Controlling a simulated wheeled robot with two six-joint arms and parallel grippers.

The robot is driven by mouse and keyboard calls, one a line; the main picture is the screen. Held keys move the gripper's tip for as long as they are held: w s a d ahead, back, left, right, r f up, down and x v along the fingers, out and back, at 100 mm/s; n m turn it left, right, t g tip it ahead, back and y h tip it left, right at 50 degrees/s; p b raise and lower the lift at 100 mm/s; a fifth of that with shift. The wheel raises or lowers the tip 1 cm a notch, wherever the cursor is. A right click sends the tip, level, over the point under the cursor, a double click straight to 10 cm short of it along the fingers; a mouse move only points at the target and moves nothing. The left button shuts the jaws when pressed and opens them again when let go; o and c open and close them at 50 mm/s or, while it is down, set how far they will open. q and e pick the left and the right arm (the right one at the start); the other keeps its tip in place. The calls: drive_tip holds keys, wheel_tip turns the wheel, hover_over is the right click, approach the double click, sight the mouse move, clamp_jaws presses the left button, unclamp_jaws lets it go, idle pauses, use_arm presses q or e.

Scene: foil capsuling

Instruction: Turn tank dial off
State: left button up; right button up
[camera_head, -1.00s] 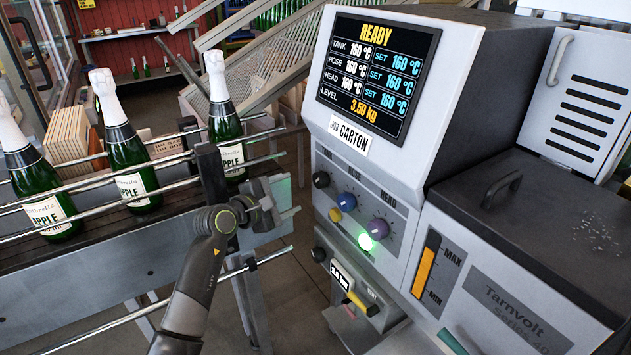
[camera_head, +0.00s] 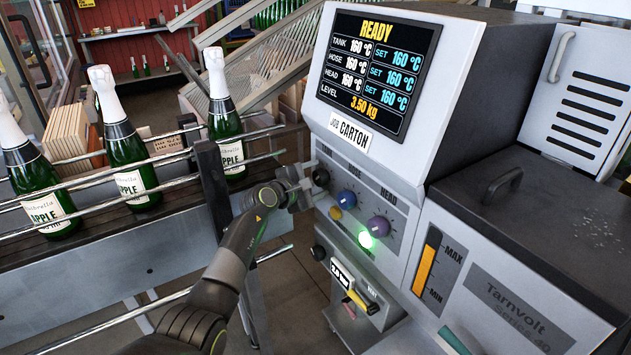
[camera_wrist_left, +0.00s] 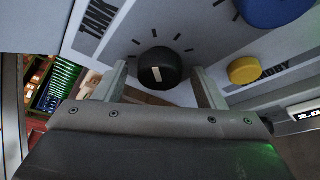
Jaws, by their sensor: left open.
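The tank dial (camera_head: 320,177) is a black knob at the left end of the dial row on the machine's sloped front panel. In the left wrist view the black tank dial (camera_wrist_left: 160,67) has a white pointer mark and sits beside the printed word TANK. My left gripper (camera_head: 306,183) is at the panel, close to the dial. In the left wrist view the open fingers of my left gripper (camera_wrist_left: 166,84) stand on either side of the dial, with gaps showing. Whether a finger touches it I cannot tell. My right gripper is not in view.
A blue dial (camera_head: 346,199), a purple dial (camera_head: 379,227), a yellow button (camera_head: 335,213) and a lit green button (camera_head: 366,240) are close by. The screen (camera_head: 378,72) reads READY, tank 160 °C. Bottles (camera_head: 130,165) stand between conveyor rails at left.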

use_arm(q)
drive_tip(key=shift+w+d, duration=0.1)
drive_tip(key=c, duration=1)
